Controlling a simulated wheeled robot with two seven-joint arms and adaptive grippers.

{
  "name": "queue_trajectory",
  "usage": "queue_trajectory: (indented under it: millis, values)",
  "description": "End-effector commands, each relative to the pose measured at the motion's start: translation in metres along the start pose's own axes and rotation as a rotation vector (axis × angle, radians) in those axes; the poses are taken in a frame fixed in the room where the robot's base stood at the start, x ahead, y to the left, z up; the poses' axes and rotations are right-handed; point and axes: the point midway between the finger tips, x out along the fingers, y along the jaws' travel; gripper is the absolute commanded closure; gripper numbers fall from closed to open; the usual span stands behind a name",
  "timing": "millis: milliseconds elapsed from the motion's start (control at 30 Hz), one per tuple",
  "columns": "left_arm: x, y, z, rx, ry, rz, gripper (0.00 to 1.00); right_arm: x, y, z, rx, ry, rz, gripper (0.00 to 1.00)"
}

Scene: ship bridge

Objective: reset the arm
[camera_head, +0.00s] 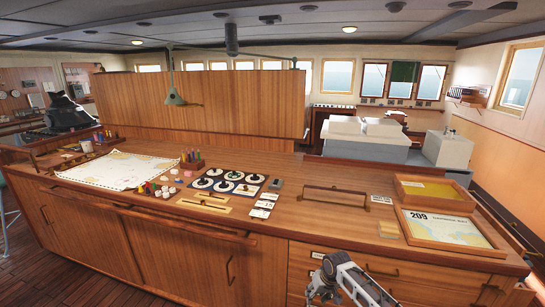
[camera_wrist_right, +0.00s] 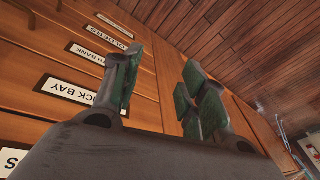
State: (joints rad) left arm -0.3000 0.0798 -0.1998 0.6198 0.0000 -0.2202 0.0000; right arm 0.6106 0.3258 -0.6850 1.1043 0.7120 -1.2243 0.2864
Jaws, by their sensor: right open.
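My right gripper (camera_head: 322,284) shows at the bottom of the head view, in front of the drawers of the wooden chart cabinet (camera_head: 340,228). In the right wrist view the two green-padded fingers of my right gripper (camera_wrist_right: 162,82) stand apart with nothing between them. Drawers with white label plates (camera_wrist_right: 68,90) lie beyond the fingers, and the wooden floor (camera_wrist_right: 225,30) shows at the upper right. My left arm and gripper are not in view.
The cabinet top holds a chart (camera_head: 118,170), a pencil holder (camera_head: 192,160), a panel of round dials (camera_head: 228,182), a raised handle (camera_head: 335,193) and two shallow trays (camera_head: 425,190) at the right. The cabinet front, with its handles, is close to my right gripper.

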Motion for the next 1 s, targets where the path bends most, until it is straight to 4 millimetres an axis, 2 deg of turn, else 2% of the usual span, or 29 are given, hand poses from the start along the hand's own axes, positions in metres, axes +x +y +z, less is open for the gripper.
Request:
queue_trajectory:
  millis: [100, 467, 767, 1000]
  values:
    - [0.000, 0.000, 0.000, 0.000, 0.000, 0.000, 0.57, 0.031, 0.011, 0.022, 0.014, 0.004, 0.006, 0.57]
    - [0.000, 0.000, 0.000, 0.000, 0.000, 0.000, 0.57, 0.113, 0.045, 0.098, 0.037, 0.020, 0.040, 0.57]
    - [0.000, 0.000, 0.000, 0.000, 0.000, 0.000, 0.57, 0.173, 0.070, 0.180, 0.037, 0.017, 0.077, 0.57]
    - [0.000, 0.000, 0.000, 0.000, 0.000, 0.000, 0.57, 0.212, 0.087, 0.257, 0.026, 0.006, 0.108, 0.57]
